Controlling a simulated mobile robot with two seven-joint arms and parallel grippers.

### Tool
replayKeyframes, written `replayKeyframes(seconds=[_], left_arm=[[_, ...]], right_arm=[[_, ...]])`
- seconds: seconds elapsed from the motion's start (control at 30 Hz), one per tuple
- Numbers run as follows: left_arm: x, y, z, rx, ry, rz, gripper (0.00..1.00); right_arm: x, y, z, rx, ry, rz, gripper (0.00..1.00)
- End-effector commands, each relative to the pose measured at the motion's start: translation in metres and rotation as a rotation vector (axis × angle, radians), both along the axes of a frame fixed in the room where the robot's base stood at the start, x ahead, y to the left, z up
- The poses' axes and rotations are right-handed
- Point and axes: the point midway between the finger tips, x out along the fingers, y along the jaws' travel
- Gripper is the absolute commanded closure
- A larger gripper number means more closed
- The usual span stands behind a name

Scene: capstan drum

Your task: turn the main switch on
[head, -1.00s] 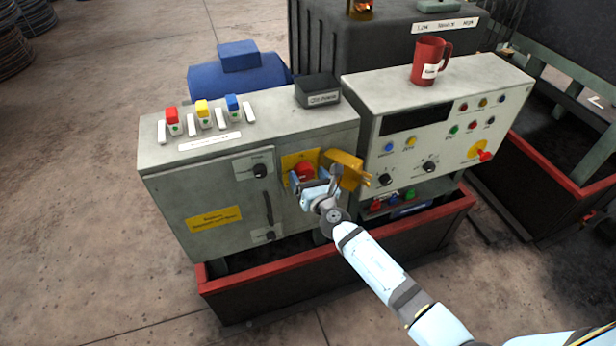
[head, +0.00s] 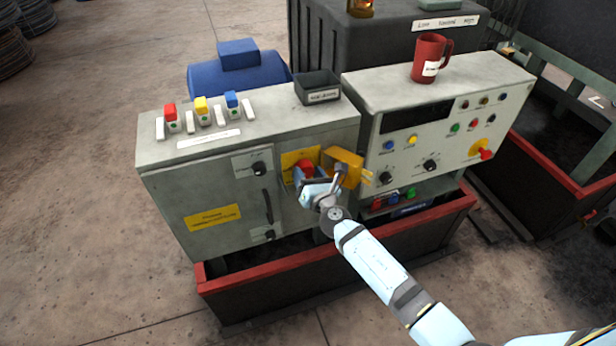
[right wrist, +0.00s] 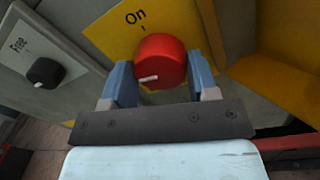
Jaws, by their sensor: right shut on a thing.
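The main switch is a red round knob (right wrist: 162,60) on a yellow plate (right wrist: 100,32) marked "On" at its top. It also shows in the head view as a red knob (head: 304,167) on the grey cabinet front. My right gripper (right wrist: 160,70) is shut on the knob, one blue finger on each side. The knob's white mark sits at its lower left in the wrist view, away from the tick under "On". In the head view my right gripper (head: 319,184) partly covers the knob and plate. My left gripper is not in view.
A yellow hinged-looking piece (head: 343,167) stands out just right of the knob. A black selector knob (right wrist: 45,72) labelled "Free" is to its left. A control panel (head: 455,135) is at right, with a red mug (head: 428,58) on top. A red-rimmed trough (head: 270,268) lies below.

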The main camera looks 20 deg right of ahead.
Motion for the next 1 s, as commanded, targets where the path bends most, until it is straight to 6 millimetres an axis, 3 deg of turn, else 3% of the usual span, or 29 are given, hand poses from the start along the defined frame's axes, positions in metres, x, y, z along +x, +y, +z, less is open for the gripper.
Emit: replayKeyframes(seconds=[0.5,1.0], left_arm=[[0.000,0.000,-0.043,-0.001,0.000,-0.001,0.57],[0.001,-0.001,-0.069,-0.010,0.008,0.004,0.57]], right_arm=[[0.000,-0.001,-0.005,0.471,0.015,-0.001,0.69],[0.000,-0.001,-0.006,0.947,0.031,-0.001,0.69]])
